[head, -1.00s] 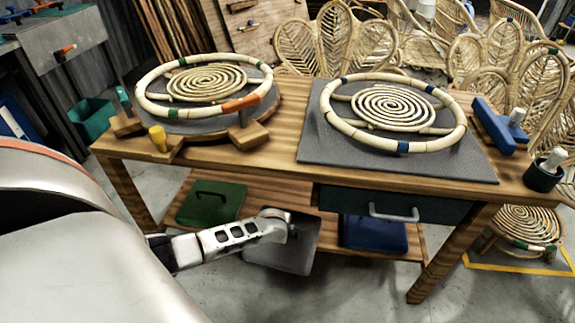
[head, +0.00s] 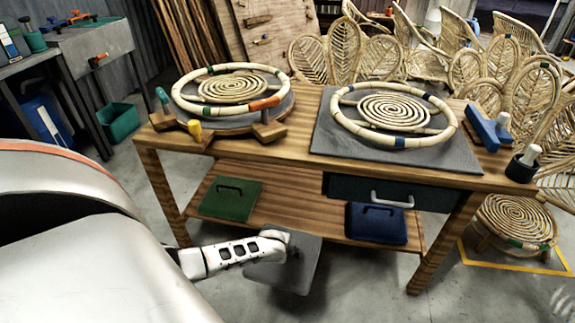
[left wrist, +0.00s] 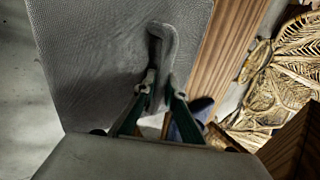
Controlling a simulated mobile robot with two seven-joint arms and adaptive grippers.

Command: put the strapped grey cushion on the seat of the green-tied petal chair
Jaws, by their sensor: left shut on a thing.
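The grey cushion (head: 300,272) hangs tilted in front of the bench's lower shelf, held by its strap. My left gripper (head: 290,245) is shut on that strap; the fingertips are partly hidden in the head view. In the left wrist view, the fingers (left wrist: 163,88) pinch the dark strap (left wrist: 160,48) on the grey cushion's face (left wrist: 95,60). The petal chair with green ties (head: 515,242) stands at the right, beyond the bench's end. Its spiral rattan seat (head: 518,214) is bare. My right gripper is not in view.
The wooden bench (head: 300,115) holds two rattan rings. A green cushion (head: 232,200) and a blue cushion (head: 377,224) lie on its lower shelf (head: 300,217). Yellow tape (head: 515,266) marks the floor around the chair. The floor in front of the bench is clear.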

